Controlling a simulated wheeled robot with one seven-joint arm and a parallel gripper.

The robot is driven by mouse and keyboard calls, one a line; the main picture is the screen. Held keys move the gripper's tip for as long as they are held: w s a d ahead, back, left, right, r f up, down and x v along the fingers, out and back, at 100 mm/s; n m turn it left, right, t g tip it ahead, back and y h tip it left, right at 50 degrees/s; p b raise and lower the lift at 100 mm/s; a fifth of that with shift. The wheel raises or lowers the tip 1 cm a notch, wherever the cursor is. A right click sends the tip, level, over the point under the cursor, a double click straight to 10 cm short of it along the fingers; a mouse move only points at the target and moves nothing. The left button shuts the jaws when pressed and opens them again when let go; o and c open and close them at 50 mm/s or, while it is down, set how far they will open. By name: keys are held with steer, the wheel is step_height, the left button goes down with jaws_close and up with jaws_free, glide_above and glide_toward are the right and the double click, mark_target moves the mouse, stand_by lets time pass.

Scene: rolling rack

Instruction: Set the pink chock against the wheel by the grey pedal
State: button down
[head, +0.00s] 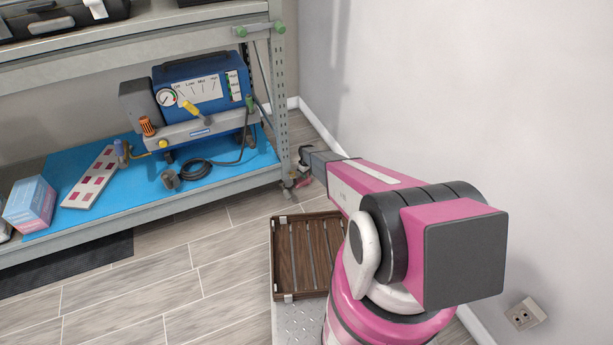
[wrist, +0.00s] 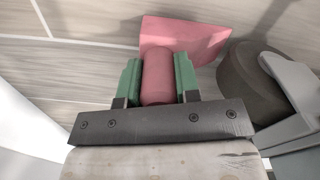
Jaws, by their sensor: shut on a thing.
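The pink chock (wrist: 180,38) shows in the wrist view as a flat wedge with a rounded pink grip (wrist: 158,77). My gripper (wrist: 158,82) is shut on that grip, with a green finger on each side. A dark wheel (wrist: 252,82) stands just right of the chock, and a grey part (wrist: 292,88), perhaps the pedal, is beside it. I cannot tell whether chock and wheel touch. In the head view my gripper (head: 301,178) is low by the rack's right front post, with a bit of pink chock (head: 304,183) showing.
The rolling rack (head: 212,194) carries a blue machine (head: 200,88), a coiled black cable and boxes on a blue mat. A slatted wooden tray (head: 308,252) sits on my base. The wall (head: 440,90) is close on the right. Floor is clear in front of the rack.

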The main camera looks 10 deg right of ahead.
steer(key=c, duration=0.8)
jaws_free()
steer(key=shift+o, duration=0.2)
step_height(320, 180, up, 11)
steer(key=shift+f, duration=0.1)
steer(key=shift+s+r, duration=0.25)
steer(key=shift+r, duration=0.05)
steer(key=s+d+r+m, duration=0.3)
steer(key=s+r, duration=1.6)
steer(key=s, duration=0.1)
steer(key=s+d+r+m, duration=0.3)
steer(key=s+r+m, duration=0.1)
steer(key=s+r, duration=1.5)
steer(key=shift+s+r+m, duration=0.3)
steer(key=shift+s+r, duration=0.05)
steer(key=shift+r, duration=0.35)
